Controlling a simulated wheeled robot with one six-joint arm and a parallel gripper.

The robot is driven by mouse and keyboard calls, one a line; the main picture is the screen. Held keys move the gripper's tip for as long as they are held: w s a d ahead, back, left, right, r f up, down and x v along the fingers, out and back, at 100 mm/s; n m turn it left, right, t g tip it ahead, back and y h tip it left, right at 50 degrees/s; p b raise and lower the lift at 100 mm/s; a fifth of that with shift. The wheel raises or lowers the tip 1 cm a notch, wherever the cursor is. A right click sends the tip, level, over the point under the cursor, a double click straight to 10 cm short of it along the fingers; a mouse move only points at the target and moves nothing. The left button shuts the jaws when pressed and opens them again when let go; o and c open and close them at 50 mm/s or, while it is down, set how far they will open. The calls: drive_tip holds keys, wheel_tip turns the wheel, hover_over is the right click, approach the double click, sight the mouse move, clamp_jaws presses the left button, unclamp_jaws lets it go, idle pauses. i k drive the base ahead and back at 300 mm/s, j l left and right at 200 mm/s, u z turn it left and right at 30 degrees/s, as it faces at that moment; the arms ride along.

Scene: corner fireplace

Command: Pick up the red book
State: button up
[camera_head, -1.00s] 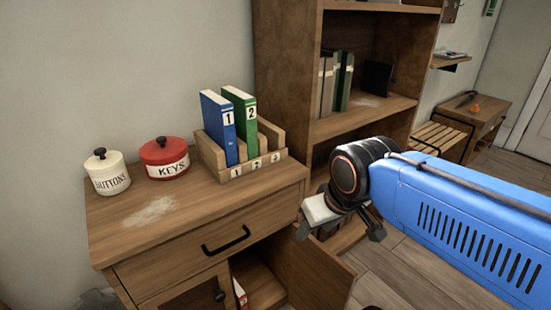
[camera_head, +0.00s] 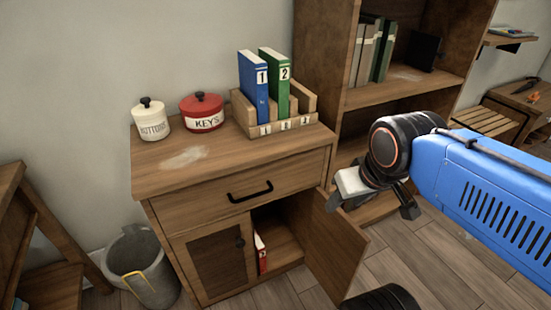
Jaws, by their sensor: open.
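The red book (camera_head: 261,253) stands upright inside the open lower compartment of the wooden cabinet (camera_head: 165,170). Only its narrow red and white edge shows, beside the left side of the opening. The right cabinet door (camera_head: 340,246) is swung open toward me. My gripper (camera_head: 378,205) is open and empty, in front of the cabinet and to the right, higher than the book and apart from it. My blue arm comes in from the right.
On the cabinet top are a white BUTTONS jar (camera_head: 151,120), a red KEYS jar (camera_head: 203,113) and a wooden rack (camera_head: 268,130) with a blue book (camera_head: 254,85) and a green book (camera_head: 274,80). A grey bucket (camera_head: 143,272) stands left. A bookshelf (camera_head: 325,60) stands right.

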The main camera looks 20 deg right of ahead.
sight(261, 249)
drive_tip(key=k+l+u, duration=0.15)
drive_tip(key=k, duration=0.25)
drive_tip(key=k+l+u, duration=0.15)
drive_tip(key=k+l, duration=0.2)
